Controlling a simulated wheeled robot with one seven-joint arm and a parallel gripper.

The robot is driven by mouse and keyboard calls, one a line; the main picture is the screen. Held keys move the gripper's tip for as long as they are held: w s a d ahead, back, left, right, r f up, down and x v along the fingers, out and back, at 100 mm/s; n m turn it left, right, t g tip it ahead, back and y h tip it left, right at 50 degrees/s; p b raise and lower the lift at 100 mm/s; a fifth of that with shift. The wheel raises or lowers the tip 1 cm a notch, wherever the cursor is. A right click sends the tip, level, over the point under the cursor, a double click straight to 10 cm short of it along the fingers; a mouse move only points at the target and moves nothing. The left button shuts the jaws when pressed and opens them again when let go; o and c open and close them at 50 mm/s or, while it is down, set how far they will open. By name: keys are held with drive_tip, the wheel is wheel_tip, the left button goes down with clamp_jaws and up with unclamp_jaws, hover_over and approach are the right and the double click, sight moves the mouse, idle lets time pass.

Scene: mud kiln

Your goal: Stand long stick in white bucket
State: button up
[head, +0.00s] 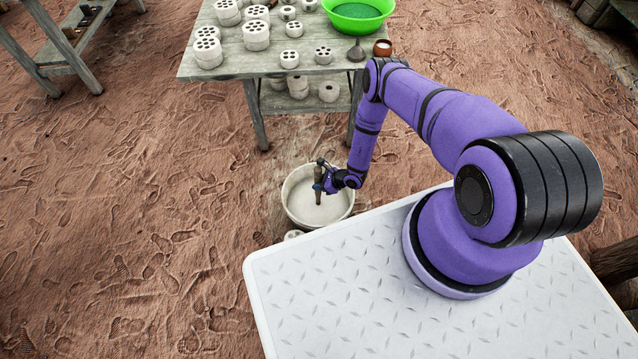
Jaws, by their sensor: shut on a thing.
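The white bucket (296,205) stands on the ground beside the front edge of my base, below the table. The long stick (318,190) is brown and looks upright, with its lower part inside the bucket's rim. My gripper (320,184) is over the bucket and shut on the stick. The gripper hides part of the stick. I cannot tell whether the stick's lower end touches the bucket's bottom.
A grey wooden table (215,72) behind the bucket bears several pale perforated blocks, a green basin (357,14) and a small brown pot (382,47). A wooden shelf (70,58) stands at the upper left. The footprinted ground at left is clear.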

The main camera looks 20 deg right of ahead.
drive_tip(key=shift+f, duration=1.45)
idle(0.8)
drive_tip(key=o, duration=1)
drive_tip(key=v, duration=1)
drive_tip(key=shift+s+d+r, duration=0.15)
drive_tip(key=shift+d+r, duration=0.1)
drive_tip(key=shift+r, duration=0.05)
